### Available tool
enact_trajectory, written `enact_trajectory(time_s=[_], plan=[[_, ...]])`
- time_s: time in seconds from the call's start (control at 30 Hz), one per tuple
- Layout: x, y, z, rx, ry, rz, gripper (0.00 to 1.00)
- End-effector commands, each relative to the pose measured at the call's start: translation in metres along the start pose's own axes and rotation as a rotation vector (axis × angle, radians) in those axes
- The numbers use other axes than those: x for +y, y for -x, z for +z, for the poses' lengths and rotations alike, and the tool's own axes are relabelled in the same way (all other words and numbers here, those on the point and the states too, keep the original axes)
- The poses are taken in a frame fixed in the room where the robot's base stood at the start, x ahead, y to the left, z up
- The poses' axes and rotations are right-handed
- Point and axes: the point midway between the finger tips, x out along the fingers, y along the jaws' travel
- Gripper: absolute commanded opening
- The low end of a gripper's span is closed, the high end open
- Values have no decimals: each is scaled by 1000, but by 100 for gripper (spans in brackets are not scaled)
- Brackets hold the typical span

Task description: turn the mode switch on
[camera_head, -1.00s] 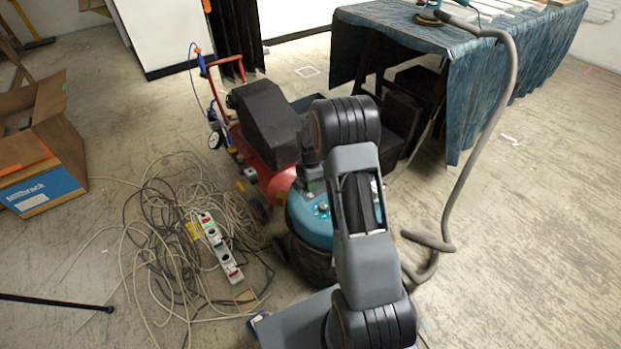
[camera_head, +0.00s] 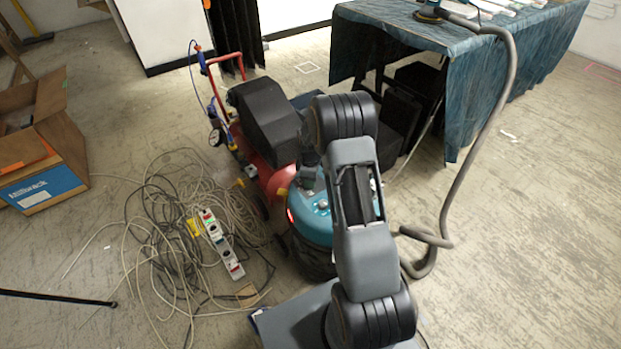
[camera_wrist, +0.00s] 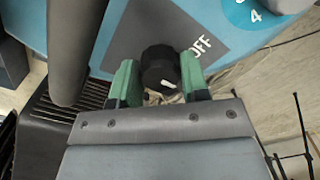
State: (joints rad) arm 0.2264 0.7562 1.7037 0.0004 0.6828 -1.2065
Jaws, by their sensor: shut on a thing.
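The mode switch is a round black knob (camera_wrist: 158,62) with a white pointer mark, on a grey panel of the teal vacuum (camera_head: 311,222). In the wrist view, the word OFF is printed beside the knob, to its upper right. The pointer mark lies on the near side of the knob, toward the lower right. My gripper (camera_wrist: 158,80) has its green fingers on both sides of the knob and is shut on it. In the head view my arm covers the knob and the gripper.
A red compressor (camera_head: 270,150) stands behind the vacuum. Tangled cables and a power strip (camera_head: 220,243) lie at the left. A grey hose (camera_head: 480,140) runs up to a cloth-covered table (camera_head: 470,50). A cardboard box (camera_head: 40,150) stands far left. Floor at right is clear.

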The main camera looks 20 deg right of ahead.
Motion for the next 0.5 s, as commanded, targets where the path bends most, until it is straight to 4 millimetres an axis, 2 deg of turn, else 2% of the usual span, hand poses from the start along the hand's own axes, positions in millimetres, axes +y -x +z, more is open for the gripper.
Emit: enact_trajectory(time_s=[0.37, 0.4, 0.5], plan=[[1, 1, 0, 1, -2, 2, 18], [1, 1, 0, 1, -2, 2, 46], [1, 0, 0, 1, -2, 2, 55]])
